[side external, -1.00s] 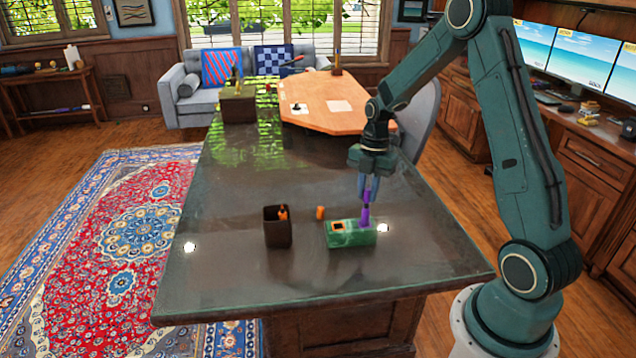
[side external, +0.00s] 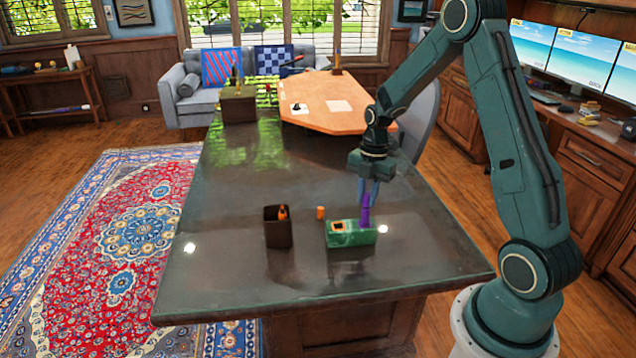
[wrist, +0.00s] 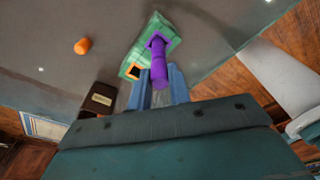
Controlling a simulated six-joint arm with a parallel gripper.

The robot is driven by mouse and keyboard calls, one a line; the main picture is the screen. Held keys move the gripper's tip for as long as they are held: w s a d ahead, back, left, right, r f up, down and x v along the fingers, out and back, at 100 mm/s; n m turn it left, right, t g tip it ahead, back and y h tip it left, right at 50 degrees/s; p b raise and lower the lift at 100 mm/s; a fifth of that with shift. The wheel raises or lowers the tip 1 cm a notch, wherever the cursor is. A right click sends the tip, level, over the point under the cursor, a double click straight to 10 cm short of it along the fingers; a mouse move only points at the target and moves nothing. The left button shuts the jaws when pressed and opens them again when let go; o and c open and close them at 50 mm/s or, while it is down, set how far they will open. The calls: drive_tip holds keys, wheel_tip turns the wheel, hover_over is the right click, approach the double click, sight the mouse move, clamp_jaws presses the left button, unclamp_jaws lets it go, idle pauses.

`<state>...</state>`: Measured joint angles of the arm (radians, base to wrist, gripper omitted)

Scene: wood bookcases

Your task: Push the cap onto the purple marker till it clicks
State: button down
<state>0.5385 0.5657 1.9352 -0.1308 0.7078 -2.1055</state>
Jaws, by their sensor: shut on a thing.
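The purple marker (side external: 364,223) stands upright in the right part of a green block (side external: 350,239) on the dark desk. My gripper (side external: 369,198) points down above the block and is shut on the purple cap (wrist: 158,72). The cap is in line with the marker and meets its top, with no gap visible in the side view. In the wrist view, the blue fingers (wrist: 160,92) sit on either side of the cap. Whether the cap is fully seated cannot be told.
The block's left socket (side external: 338,226) has an orange rim and looks empty. An orange cap (side external: 320,212) stands on the desk behind the block. Left of it, a dark cup (side external: 278,234) holds an orange item (side external: 283,212). The desk's front and left are clear.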

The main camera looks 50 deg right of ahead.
drive_tip(key=shift+f, duration=0.35)
idle(0.3)
drive_tip(key=c, duration=0.7)
unclamp_jaws()
drive_tip(key=shift+c, duration=0.2)
drive_tip(key=shift+r, duration=0.25)
drive_tip(key=shift+r, duration=3.25)
